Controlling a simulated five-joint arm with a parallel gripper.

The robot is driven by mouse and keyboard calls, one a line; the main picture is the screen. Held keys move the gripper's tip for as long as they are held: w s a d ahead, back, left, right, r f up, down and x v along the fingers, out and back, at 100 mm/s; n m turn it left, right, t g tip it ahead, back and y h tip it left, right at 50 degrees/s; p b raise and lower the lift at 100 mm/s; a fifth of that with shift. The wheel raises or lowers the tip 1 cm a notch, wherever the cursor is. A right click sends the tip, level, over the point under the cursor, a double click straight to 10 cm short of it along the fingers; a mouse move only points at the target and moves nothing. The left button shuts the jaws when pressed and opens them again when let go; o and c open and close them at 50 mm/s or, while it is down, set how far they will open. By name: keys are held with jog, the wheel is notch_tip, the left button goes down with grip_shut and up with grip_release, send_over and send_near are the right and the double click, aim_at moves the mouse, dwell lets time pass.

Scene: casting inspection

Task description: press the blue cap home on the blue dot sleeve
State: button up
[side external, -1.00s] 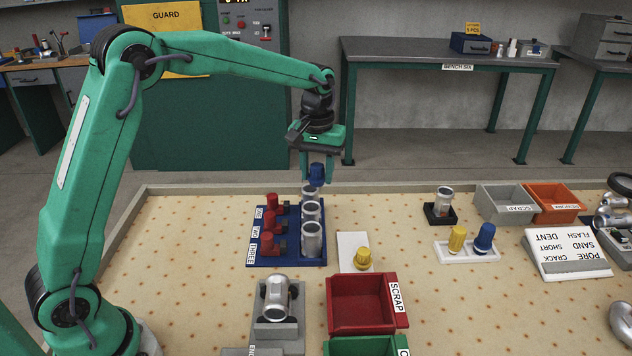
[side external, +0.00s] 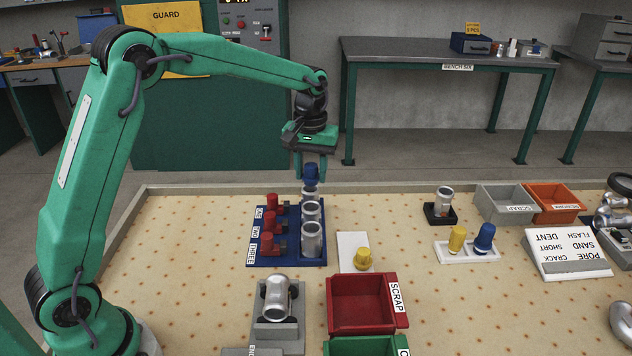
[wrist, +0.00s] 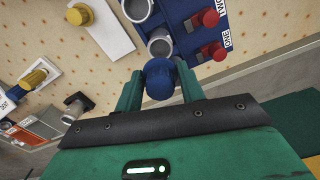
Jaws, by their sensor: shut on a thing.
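My gripper (side external: 311,172) is shut on the blue cap (side external: 311,176), one finger on each side. The cap is upright over the far sleeve (side external: 309,194) of the blue rack (side external: 285,258), in the row marked ONE. The cap's lower end meets the sleeve's mouth in the picture; I cannot tell whether it touches or has entered. In the wrist view the cap (wrist: 159,79) sits between the fingers and hides the sleeve under it. No blue dot shows on the sleeve.
Two more open sleeves (side external: 311,240) stand nearer in the rack, beside several red parts (side external: 268,242). A white plate with a yellow cap (side external: 362,258) lies to the right. A red scrap bin (side external: 362,306) is in front. A lone sleeve (side external: 444,198) stands further right.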

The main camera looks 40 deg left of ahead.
aim_at(311, 185)
jog(key=shift+f, duration=2.2)
jog(key=shift+f, duration=1.6)
dwell(1.1)
jog(key=o, duration=1)
jog(key=shift+r, duration=4)
